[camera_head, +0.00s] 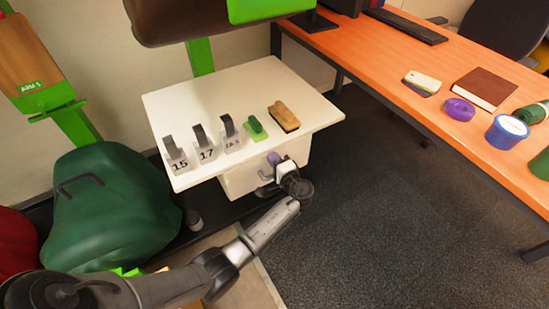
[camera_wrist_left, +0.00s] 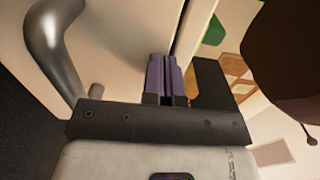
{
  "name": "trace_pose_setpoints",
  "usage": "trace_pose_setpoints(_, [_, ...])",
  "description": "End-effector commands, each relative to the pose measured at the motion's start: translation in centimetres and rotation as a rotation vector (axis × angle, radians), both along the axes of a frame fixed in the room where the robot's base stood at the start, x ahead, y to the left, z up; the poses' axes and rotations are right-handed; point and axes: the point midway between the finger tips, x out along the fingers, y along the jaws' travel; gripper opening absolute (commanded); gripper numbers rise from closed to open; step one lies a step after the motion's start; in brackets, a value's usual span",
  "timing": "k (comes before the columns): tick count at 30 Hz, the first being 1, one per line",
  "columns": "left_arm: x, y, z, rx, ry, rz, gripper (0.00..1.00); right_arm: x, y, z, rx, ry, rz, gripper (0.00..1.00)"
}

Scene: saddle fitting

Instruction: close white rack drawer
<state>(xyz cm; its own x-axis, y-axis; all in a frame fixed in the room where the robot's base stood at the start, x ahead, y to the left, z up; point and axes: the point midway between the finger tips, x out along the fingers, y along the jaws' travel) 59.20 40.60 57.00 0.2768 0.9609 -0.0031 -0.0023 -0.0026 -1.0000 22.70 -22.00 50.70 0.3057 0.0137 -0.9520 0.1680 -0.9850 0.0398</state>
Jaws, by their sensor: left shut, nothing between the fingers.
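The white rack (camera_head: 225,88) stands against the wall, with its white drawer (camera_head: 243,180) under the top. Whether the drawer stands partly open is hard to tell. In the left wrist view the pale drawer front (camera_wrist_left: 120,45) fills much of the picture, with a curved grey metal handle (camera_wrist_left: 58,50) at left. My left gripper (camera_head: 274,159) is at the drawer's front, beside the handle. Its purple fingers (camera_wrist_left: 166,78) are together and empty, close to the pale front; contact cannot be made out. My right gripper is not in view.
On the rack top stand several numbered grey holders (camera_head: 203,145), a green brush (camera_head: 255,128) and a brown brush (camera_head: 284,116). A green bag-like cover (camera_head: 108,210) is at left. An orange desk (camera_head: 430,75) stands at right. Dark floor (camera_head: 370,210) between is clear.

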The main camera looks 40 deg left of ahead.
Motion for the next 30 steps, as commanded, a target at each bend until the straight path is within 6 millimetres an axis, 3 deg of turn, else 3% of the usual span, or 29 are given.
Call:
trace_pose_setpoints(6, [-1.1,-3.3,0.0,-0.003,0.001,-0.003,0.0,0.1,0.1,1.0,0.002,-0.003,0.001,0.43])
trace_pose_setpoints(15, [-2.1,-6.3,-0.1,-0.004,-0.001,0.0,0.0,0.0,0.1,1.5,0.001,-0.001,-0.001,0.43])
trace_pose_setpoints(26, [-2.5,-7.1,-0.1,-0.005,-0.005,0.005,0.0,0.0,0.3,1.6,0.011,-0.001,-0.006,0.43])
trace_pose_setpoints(30, [-2.8,-7.1,-1.3,-0.085,-0.002,0.026,0.0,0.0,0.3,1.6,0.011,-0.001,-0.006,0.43])
